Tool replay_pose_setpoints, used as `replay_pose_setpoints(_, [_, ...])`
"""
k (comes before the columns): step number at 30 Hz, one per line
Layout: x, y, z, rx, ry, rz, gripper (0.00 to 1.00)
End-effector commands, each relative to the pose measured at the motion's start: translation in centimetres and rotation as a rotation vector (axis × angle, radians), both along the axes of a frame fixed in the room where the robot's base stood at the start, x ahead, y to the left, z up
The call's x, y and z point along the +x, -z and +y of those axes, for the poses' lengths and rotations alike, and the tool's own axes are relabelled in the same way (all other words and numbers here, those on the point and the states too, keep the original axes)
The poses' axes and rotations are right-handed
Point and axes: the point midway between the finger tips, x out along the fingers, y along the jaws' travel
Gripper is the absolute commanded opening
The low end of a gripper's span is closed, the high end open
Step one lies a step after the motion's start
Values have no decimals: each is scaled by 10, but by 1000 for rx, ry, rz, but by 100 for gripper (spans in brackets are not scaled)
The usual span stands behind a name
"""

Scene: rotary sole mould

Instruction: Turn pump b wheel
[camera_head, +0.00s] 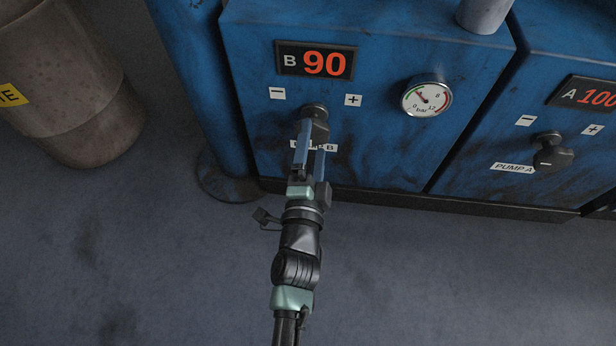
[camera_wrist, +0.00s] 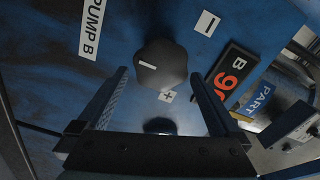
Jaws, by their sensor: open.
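The pump B wheel is a dark lobed knob (camera_head: 315,112) on the blue cabinet, below the red "B 90" display (camera_head: 316,61) and between a minus and a plus label. In the wrist view the knob (camera_wrist: 161,66) has a white pointer line and sits just beyond and between the fingertips. My gripper (camera_head: 311,137) is open, its two blue fingers reaching toward the knob from below. In the wrist view the gripper (camera_wrist: 163,80) has nothing between its fingers that is clearly held. In the head view the fingers partly cover the "PUMP B" label (camera_wrist: 91,27) and the lower knob.
A round pressure gauge (camera_head: 426,97) is right of the knob. The pump A knob (camera_head: 552,152) and its display (camera_head: 590,95) are on the neighbouring blue cabinet. A grey-brown drum (camera_head: 62,90) stands at the left. The floor (camera_head: 150,260) in front is clear.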

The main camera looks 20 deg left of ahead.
Motion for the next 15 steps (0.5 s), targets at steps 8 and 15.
replay_pose_setpoints(8, [-56, -2, -15, -3, -3, 3, 100])
replay_pose_setpoints(15, [-82, -1, -23, 0, -2, 2, 100])
